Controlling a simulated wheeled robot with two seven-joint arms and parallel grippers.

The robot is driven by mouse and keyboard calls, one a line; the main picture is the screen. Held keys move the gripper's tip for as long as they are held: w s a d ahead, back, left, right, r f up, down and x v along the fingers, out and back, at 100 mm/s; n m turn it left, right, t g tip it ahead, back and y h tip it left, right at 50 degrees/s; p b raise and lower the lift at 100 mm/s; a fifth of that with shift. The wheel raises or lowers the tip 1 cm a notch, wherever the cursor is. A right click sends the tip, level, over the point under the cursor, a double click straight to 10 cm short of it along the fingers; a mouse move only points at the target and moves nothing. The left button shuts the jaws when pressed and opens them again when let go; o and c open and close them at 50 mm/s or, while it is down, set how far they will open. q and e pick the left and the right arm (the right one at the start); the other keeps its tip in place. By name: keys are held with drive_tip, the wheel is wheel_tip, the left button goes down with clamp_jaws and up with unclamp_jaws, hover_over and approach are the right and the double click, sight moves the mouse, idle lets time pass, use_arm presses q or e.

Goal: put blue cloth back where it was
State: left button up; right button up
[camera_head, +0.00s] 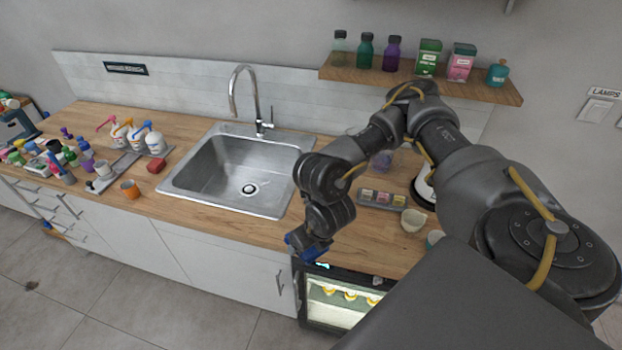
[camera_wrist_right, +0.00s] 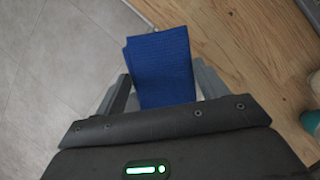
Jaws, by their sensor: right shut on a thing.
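The blue cloth (camera_wrist_right: 160,68) is a folded rectangle between the fingers of my right gripper (camera_wrist_right: 165,88) in the right wrist view. The gripper is shut on it. In the head view my right arm reaches over the counter. The cloth (camera_head: 297,243) shows there as a small blue patch by the hand, at the counter's front edge above the small lit fridge. The arm hides part of the counter behind it. My left gripper is not in view.
The wooden counter (camera_head: 220,222) holds a steel sink (camera_head: 240,175) with a tap (camera_head: 252,100). A tray of small boxes (camera_head: 381,198) and a pale bowl (camera_head: 413,220) stand right of the arm. A lit glass-front fridge (camera_head: 335,300) is below.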

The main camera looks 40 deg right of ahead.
drive_tip(key=shift+s+r+m+h, duration=0.3)
drive_tip(key=shift+r+m, duration=0.1)
drive_tip(key=shift+m, duration=0.4)
drive_tip(key=shift+w, duration=0.1)
